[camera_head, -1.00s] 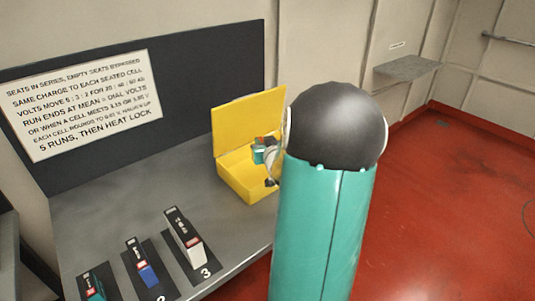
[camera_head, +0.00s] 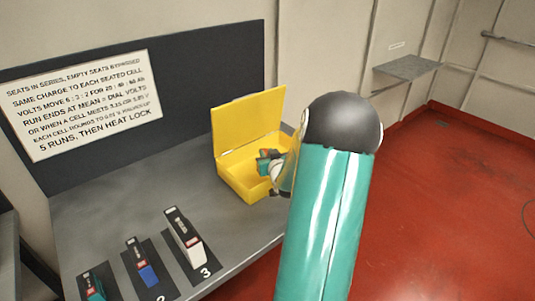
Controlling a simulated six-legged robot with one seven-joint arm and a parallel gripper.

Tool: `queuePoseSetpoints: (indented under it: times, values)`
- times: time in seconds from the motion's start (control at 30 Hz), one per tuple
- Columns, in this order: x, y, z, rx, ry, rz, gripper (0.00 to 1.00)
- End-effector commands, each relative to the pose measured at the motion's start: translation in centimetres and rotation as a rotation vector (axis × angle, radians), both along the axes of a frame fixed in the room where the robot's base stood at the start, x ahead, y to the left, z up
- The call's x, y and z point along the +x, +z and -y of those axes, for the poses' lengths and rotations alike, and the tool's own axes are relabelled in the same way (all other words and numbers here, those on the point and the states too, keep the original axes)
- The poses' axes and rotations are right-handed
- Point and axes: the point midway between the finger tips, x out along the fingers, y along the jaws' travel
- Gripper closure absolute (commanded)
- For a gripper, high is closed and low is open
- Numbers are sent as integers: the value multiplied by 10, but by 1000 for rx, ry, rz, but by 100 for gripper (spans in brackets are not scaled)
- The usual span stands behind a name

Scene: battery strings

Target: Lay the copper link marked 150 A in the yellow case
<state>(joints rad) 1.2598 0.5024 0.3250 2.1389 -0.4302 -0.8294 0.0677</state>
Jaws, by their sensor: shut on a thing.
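The yellow case (camera_head: 249,190) stands open on the grey bench, its lid raised at the back. My gripper (camera_head: 268,160) is over the right part of the case, at or just above its opening. It is shut on a small orange-brown piece, which looks like the copper link (camera_head: 276,155). The piece is mostly hidden by the gripper, and no 150 A marking can be read. I cannot tell whether it touches the case floor. My arm hides the right side of the case.
Three battery cells stand in a row on dark strips at the front of the bench: a teal one (camera_head: 94,287), a blue one (camera_head: 146,271) and a white-fronted one (camera_head: 187,240). A sign (camera_head: 85,108) hangs on the dark back panel. The bench between cells and case is clear.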

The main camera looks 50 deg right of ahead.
Motion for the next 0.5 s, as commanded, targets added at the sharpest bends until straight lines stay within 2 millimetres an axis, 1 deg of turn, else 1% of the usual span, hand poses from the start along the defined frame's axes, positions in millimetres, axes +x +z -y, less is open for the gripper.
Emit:
queuePoseSetpoints:
  times: [0.23, 0.37, 0.4, 0.47, 0.5]
  values:
    - [1, -6, -1, -1, 1, 0, 100]
    - [1, -7, 0, -2, 1, 1, 100]
    - [1, -7, 0, -1, 1, 0, 71]
    - [0, -7, 0, 0, 1, 1, 59]
    - [0, -7, 0, 0, 1, 1, 57]
